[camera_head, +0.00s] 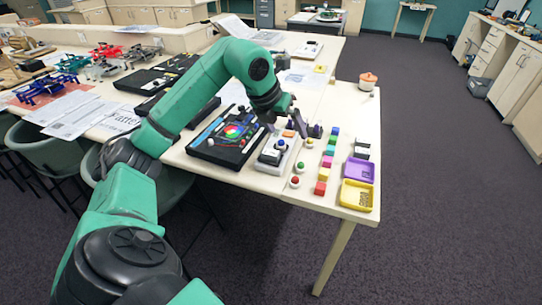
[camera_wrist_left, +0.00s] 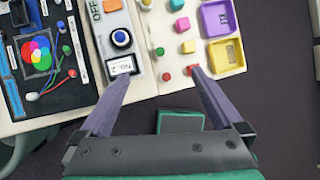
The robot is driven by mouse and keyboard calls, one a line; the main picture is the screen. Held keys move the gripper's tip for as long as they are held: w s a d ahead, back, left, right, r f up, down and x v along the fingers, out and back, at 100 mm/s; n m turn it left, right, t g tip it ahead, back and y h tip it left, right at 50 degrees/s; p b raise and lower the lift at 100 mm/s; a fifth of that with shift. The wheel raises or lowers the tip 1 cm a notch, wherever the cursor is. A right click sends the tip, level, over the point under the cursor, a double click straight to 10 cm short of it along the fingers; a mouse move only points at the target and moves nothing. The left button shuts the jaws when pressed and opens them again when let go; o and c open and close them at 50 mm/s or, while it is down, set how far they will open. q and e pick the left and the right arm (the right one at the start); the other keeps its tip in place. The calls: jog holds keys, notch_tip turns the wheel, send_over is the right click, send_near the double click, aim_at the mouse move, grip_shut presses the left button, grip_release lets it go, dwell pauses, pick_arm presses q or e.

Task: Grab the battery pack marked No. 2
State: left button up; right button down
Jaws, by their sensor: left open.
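The battery pack marked No. 2 is a dark block with a white label (camera_wrist_left: 122,66). It sits at the near end of a light grey board (camera_wrist_left: 139,75) with a blue knob (camera_wrist_left: 121,38) and an orange block. In the head view the pack (camera_head: 270,156) is on the white table's near part. My left gripper (camera_wrist_left: 158,76) is open and empty. In the wrist view its left fingertip appears by the pack's label, and its right fingertip by a red block. In the head view the gripper (camera_head: 305,128) is over the board's far end. My right gripper is out of view.
A black board with a coloured disc (camera_head: 233,131) lies left of the pack. Several coloured blocks and round-topped pegs stand to the right, beside a purple tray (camera_head: 346,170) and a yellow tray (camera_head: 345,200). Open floor lies right of the table.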

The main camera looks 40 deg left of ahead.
pick_arm(q)
jog(key=s+a+n+g+y, duration=0.1)
jog(key=s+a+n+y, duration=0.15)
jog(key=a, duration=0.35)
jog(key=p, duration=0.2)
send_over(271, 152)
jog(key=s, duration=0.2)
jog(key=shift+m, duration=0.45)
notch_tip(271, 152, down, 7)
jog(key=shift+f, duration=0.2)
jog(key=p+x, duration=0.2)
jog(key=x, duration=0.1)
jog(key=d+x, duration=0.1)
jog(key=shift+s+a+f+p, duration=0.15)
jog(key=shift+f+p, duration=0.25)
jog(key=shift+f, duration=0.4)
jog(key=shift+r, duration=0.1)
jog(key=c, duration=1.4)
